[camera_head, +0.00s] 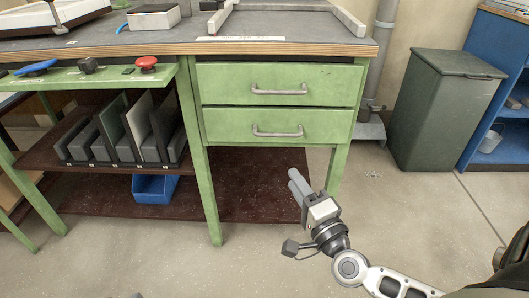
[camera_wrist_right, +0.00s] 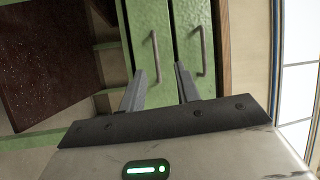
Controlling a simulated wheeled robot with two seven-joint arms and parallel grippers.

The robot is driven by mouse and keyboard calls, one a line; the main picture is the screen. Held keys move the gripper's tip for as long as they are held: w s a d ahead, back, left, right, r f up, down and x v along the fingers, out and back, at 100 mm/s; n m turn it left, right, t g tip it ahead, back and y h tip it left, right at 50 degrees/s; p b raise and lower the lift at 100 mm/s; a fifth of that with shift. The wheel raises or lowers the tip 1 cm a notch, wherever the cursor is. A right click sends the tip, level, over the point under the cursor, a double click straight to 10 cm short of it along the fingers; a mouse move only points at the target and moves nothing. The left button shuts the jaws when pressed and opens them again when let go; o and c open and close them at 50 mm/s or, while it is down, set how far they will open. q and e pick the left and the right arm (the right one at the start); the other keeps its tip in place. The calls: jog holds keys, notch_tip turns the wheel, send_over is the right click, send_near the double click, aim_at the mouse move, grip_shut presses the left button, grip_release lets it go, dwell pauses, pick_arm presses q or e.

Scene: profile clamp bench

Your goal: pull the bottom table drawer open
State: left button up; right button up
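The bottom drawer (camera_head: 330,124) is green and shut, under the top drawer (camera_head: 335,84), also shut. Its grey bar handle (camera_head: 278,132) runs across its front. In the right wrist view, turned sideways, the bottom drawer's handle (camera_wrist_right: 155,57) shows ahead, between the lines of the two fingers. My right gripper (camera_head: 294,181) is below and in front of the handle, apart from it. Its fingers (camera_wrist_right: 161,72) are spread and empty in the right wrist view. My left gripper is not in view; only a small grey part shows at the head view's bottom edge.
The bench top (camera_head: 280,22) lies above the drawers. A red button (camera_head: 146,63) sits on the green panel at left. A lower shelf (camera_head: 250,180) lies under the drawers. A dark bin (camera_head: 440,115) stands at right. The floor before the drawers is clear.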

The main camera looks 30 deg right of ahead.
aim_at(274, 134)
jog(key=shift+m+h, duration=0.9)
jog(key=b+x, duration=0.1)
jog(key=x, duration=0.4)
jog(key=d+f+b+x, duration=0.1)
jog(key=x, duration=0.5)
jog(key=b+x, duration=0.1)
jog(key=x, duration=0.4)
jog(key=shift+w+d+f, duration=0.2)
jog(key=shift+w+d, duration=0.15)
jog(key=shift+d, duration=0.05)
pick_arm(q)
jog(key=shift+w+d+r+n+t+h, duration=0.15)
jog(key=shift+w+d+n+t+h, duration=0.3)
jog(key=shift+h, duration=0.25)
pick_arm(e)
jog(key=shift+w, duration=0.2)
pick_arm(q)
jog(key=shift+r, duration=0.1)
pick_arm(e)
grip_shut()
